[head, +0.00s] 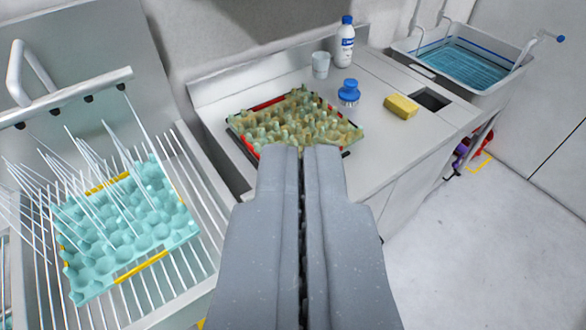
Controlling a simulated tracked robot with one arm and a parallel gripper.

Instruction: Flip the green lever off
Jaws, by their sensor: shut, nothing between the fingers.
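My gripper (301,152) points away from me in the middle of the view, with its two grey fingers shut together and empty. Its tips overlap the near edge of a green-yellow egg tray (290,122) on the counter; I cannot tell whether they touch it. I cannot make out a green lever anywhere in this view. The fingers hide part of the counter front and the floor below.
A teal egg tray (120,232) lies on a wire rack at left. The counter (368,98) holds a white bottle (345,45), cup (320,65), blue-topped brush (348,93) and yellow sponge (401,106). A water-filled sink (500,82) is behind; floor (490,250) at right is clear.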

